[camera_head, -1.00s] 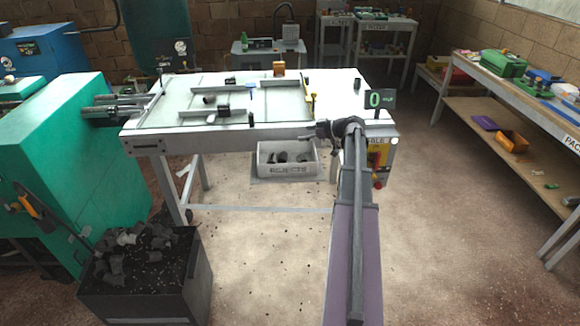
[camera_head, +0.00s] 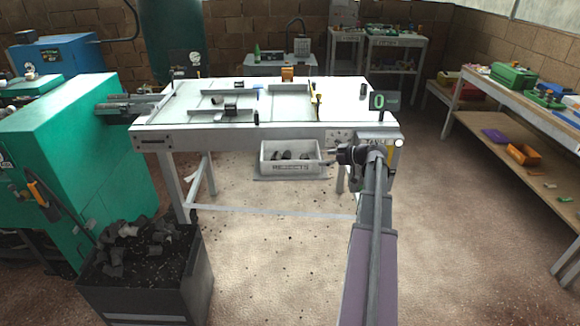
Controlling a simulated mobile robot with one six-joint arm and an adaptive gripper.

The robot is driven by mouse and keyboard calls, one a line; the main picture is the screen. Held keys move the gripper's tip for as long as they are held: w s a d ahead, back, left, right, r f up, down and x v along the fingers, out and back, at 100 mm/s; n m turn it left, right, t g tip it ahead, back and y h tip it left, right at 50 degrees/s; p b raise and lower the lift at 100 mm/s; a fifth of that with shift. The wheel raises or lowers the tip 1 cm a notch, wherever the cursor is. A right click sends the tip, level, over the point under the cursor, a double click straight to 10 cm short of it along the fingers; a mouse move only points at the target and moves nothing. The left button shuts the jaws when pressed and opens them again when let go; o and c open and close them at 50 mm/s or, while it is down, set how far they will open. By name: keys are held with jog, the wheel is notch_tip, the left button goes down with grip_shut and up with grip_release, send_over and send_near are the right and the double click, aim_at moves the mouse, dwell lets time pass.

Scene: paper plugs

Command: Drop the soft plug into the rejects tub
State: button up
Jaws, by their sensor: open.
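The rejects tub (camera_head: 289,168) is a pale box lettered REJECTS on the floor under the table's front edge. Several dark grey pieces (camera_head: 285,155) lie in it. My gripper (camera_head: 328,158) is dark and small in view, just right of the tub in the picture and below the level of the table top. Its fingers point left, and it is open with nothing visible in it. Small dark plugs lie on the table, one at the middle (camera_head: 217,99) and one standing at the right (camera_head: 362,91). I cannot tell which piece is the soft plug.
A dark scrap bin (camera_head: 150,291) stands front left.

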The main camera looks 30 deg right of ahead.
jog(key=s+f+b, duration=0.3)
jog(key=f+b, duration=0.4)
jog(key=f, duration=0.1)
jog(key=s+f+m+h+b, duration=0.1)
jog(key=s+f+b, duration=0.3)
jog(key=f+b, duration=0.3)
jog(key=shift+s+d+f+b, duration=0.25)
jog(key=shift+d+f+b, duration=0.15)
jog(key=shift+b, duration=0.15)
dwell(0.8)
